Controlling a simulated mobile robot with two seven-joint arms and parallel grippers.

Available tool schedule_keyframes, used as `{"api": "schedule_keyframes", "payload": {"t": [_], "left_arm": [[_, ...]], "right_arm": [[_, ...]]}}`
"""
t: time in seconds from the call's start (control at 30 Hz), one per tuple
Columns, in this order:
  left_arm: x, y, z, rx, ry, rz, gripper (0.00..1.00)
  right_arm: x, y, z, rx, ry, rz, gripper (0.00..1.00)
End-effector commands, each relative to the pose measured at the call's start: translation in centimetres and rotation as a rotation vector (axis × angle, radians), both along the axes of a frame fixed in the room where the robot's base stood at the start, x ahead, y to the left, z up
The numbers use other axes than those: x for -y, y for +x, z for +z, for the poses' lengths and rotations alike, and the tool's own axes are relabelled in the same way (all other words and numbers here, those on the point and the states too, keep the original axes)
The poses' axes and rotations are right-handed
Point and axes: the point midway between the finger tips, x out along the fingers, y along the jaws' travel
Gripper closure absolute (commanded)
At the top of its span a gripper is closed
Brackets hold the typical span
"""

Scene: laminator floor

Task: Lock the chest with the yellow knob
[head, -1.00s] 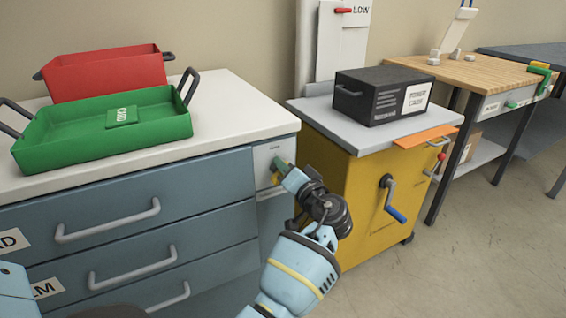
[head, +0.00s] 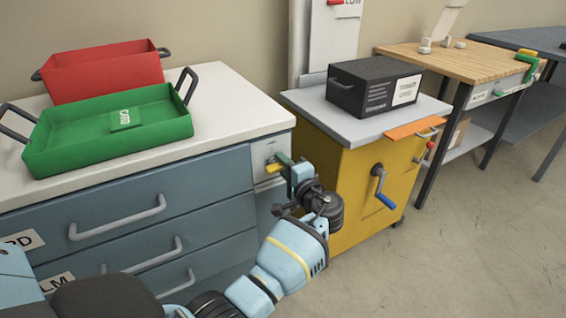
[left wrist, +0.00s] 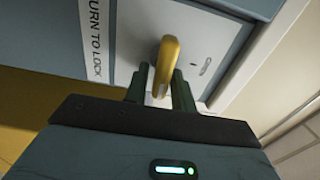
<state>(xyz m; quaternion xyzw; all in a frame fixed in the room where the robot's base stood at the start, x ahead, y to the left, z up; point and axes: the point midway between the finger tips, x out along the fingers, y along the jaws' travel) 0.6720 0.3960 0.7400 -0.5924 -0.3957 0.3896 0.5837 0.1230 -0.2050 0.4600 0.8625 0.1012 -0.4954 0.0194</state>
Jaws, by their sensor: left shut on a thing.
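The chest (head: 207,204) is a blue-grey cabinet with several drawers and a white top. The yellow knob (head: 274,167) sits on a pale panel at the chest's upper right front. In the left wrist view the yellow knob (left wrist: 167,55) is on a panel beside a strip (left wrist: 96,35) reading "TURN TO LOCK". My left gripper (head: 284,164) is at the panel, its dark fingers (left wrist: 160,88) on both sides of the knob, shut on it. The knob's lower part is hidden between the fingers. My right gripper is not in view.
A green tray (head: 60,163) and a red tray (head: 100,72) stand on the chest. A yellow cabinet (head: 350,195) with a blue-handled crank (head: 385,199) and a black case (head: 372,88) on top stands close right. Floor (head: 470,250) is open at lower right.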

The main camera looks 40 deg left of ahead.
Motion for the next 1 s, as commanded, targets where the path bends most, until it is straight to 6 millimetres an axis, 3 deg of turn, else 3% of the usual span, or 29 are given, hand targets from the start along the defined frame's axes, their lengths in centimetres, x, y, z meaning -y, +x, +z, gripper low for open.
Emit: {"api": "schedule_keyframes", "payload": {"t": [0.57, 0.6, 0.67, 1.0], "left_arm": [[-0.2, -0.18, -0.28, -0.033, 0.01, 0.007, 0.97], [-0.2, -0.18, -0.28, -0.033, 0.01, 0.007, 0.72], [-0.19, -0.17, -0.27, -0.033, 0.01, 0.007, 0.64], [0.28, -0.18, -0.14, -0.03, 0.011, 0.001, 0.64]], "right_arm": [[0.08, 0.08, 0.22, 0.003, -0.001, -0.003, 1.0], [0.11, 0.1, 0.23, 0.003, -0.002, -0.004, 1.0], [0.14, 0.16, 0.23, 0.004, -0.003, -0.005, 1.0], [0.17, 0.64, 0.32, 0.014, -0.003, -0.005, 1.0]]}}
